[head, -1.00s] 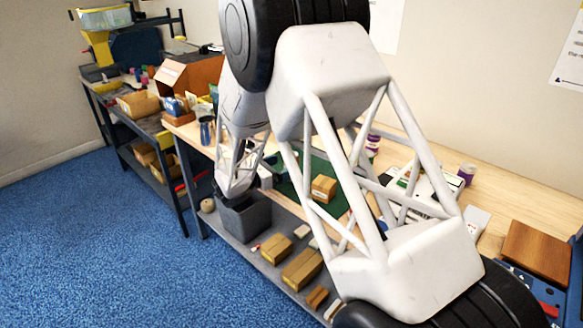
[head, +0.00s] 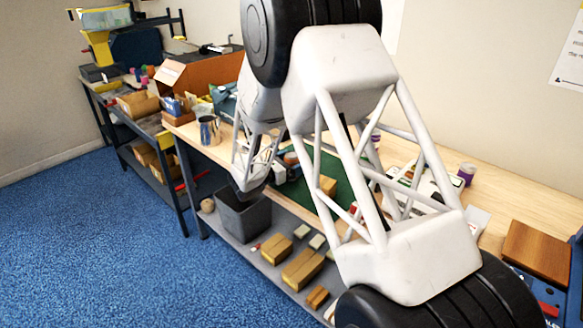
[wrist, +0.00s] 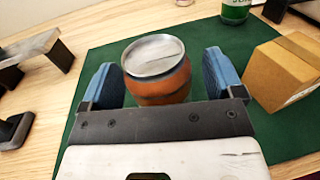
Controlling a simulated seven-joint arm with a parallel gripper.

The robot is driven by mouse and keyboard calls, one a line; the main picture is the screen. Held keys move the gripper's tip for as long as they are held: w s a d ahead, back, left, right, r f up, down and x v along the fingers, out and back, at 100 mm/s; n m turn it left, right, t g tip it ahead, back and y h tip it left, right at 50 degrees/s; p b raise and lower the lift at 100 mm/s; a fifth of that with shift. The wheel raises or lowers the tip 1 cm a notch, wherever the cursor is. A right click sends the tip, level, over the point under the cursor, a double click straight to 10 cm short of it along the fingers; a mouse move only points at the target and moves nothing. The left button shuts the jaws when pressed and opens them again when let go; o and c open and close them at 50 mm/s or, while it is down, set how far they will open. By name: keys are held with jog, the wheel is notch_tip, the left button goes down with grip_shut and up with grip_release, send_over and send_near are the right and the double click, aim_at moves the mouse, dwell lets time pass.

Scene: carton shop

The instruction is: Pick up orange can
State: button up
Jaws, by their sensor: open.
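The orange can (wrist: 160,82) stands upright on a green mat (wrist: 98,58) in the wrist view, its silver lid facing up toward the camera. My gripper (wrist: 161,76) is open, with one blue-padded finger on the left of the can and one on the right. A narrow gap shows on each side of the can. The lower part of the can is hidden behind the dark gripper bar. In the head view my arm covers much of the green mat (head: 345,190), and I cannot clearly make out the can there.
A cardboard box (wrist: 283,73) stands close to the right finger. A green container (wrist: 236,10) is farther back. In the head view, a metal cup (head: 208,131) stands on the bench at left, and a purple-labelled jar (head: 466,173) at right. A grey bin (head: 243,215) sits below.

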aim_at(292, 155)
jog(key=shift+c, duration=0.2)
dwell(0.3)
jog(key=c, duration=1)
jog(key=shift+r, duration=1.65)
jog(key=shift+s+d+r, duration=0.1)
jog(key=shift+s+r, duration=0.05)
jog(key=shift+s, duration=0.15)
jog(key=s+d, duration=0.1)
jog(key=s, duration=0.4)
jog(key=s+r, duration=0.1)
jog(key=s, duration=0.4)
jog(key=s+d, duration=0.1)
jog(key=s, duration=0.4)
jog(key=shift+d+r, duration=0.2)
jog(key=shift+d, duration=0.15)
